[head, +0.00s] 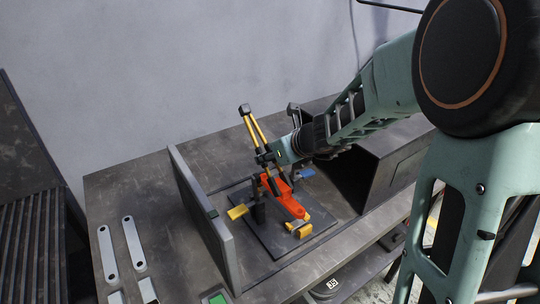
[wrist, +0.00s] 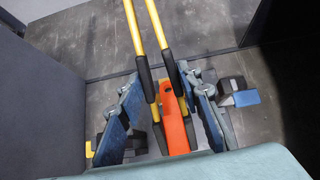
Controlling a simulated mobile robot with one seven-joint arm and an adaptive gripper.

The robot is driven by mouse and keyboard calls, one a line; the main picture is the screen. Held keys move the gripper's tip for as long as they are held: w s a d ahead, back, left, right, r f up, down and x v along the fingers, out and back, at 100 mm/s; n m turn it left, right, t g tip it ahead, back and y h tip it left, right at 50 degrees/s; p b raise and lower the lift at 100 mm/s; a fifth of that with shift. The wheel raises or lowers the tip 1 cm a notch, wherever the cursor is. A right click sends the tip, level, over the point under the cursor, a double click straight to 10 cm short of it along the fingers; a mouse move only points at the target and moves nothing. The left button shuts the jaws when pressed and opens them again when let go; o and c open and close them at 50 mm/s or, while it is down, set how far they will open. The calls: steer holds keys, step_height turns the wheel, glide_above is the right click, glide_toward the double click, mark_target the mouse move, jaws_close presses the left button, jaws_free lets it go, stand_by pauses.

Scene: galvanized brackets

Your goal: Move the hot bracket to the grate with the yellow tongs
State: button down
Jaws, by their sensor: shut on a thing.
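The hot bracket (head: 283,199) glows orange-red and lies over the dark fixture plate (head: 268,243); in the wrist view it shows as an orange strip (wrist: 174,125). The yellow tongs (head: 249,128) stand tilted, with their hinge end up and their lower end at the bracket. My gripper (head: 267,157) is shut on the tongs' dark grips, seen between its fingers in the wrist view (wrist: 165,95). The tongs' lower legs run close beside the bracket; whether they touch it is hidden. A dark slatted grate (head: 28,245) is at the far left.
An upright grey panel (head: 203,218) stands between the fixture and several pale brackets (head: 107,253) on the workbench (head: 125,186). A dark open box (head: 385,165) stands right of the fixture. Blue (head: 307,173) and yellow (head: 237,212) tabs flank the fixture. The wall is behind.

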step_height(320, 180, up, 9)
steer(key=p, duration=0.8)
